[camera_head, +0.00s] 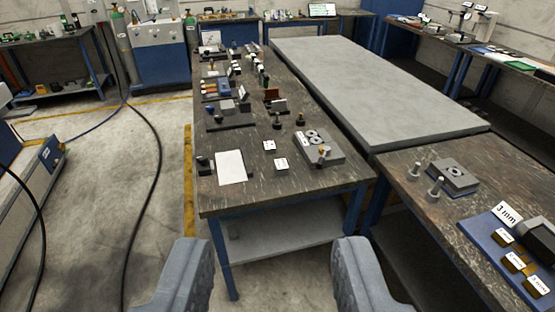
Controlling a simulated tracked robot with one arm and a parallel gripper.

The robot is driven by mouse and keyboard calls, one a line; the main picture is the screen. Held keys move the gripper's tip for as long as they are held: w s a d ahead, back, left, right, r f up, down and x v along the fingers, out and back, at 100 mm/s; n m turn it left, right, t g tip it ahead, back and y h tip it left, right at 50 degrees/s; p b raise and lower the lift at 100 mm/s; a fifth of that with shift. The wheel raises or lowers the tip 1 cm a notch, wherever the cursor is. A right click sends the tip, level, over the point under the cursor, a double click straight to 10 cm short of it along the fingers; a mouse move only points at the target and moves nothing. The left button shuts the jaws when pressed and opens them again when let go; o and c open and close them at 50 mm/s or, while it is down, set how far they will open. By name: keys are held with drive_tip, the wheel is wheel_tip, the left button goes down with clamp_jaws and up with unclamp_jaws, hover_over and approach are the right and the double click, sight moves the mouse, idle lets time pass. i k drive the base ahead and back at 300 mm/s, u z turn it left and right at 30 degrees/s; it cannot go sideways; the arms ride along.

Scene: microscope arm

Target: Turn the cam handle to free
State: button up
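My gripper (266,275) is open and empty at the bottom of the view. Its two grey fingers stand wide apart, short of the near end of a dark-topped workbench (261,182). I cannot tell for sure which part is the cam handle. A grey block (331,157) with round fittings and a small brass-coloured knob (321,155) sits near the bench's front right. A second grey block (452,173) with a round opening and two upright pins beside it is on the right-hand bench. Both are too small to show how any handle is turned.
A white sheet (231,167) and small white cards (281,165) lie on the bench. Several small mounts stand further back. A large grey slab (375,85) is to the right. A blue tray (510,262) is at lower right. The floor (160,215) at left is open, with black cables.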

sight(324, 150)
drive_tip(key=u, duration=0.1)
drive_tip(key=k, duration=0.45)
drive_tip(key=z, duration=0.6)
drive_tip(key=i, duration=1.7)
drive_tip(key=u, duration=0.4)
